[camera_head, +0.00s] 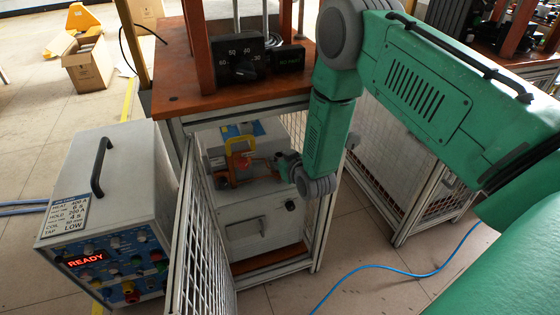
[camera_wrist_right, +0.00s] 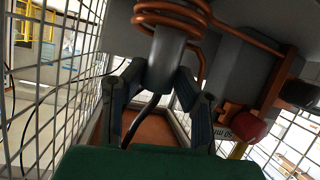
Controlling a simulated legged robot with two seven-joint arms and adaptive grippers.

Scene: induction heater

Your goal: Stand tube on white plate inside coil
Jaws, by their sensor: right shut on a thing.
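In the right wrist view the copper coil (camera_wrist_right: 172,14) shows at the top. A grey tube (camera_wrist_right: 167,58) shows between the fingers of my right gripper (camera_wrist_right: 165,88), which is shut on it. The tube's far end overlaps the coil's turns; I cannot tell how deep inside them it sits. In the head view my right gripper (camera_head: 286,164) is small, in the cage beside the heater unit (camera_head: 262,217), and the tube cannot be made out there. I cannot make out the white plate in either view. My left gripper is not in view.
Wire mesh (camera_head: 198,250) of the cage stands close on the left. A wooden top (camera_head: 181,91) lies above the working space. A red knob (camera_wrist_right: 249,126) is near the gripper. A power box (camera_head: 110,190) reading READY stands left, with open floor at lower right.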

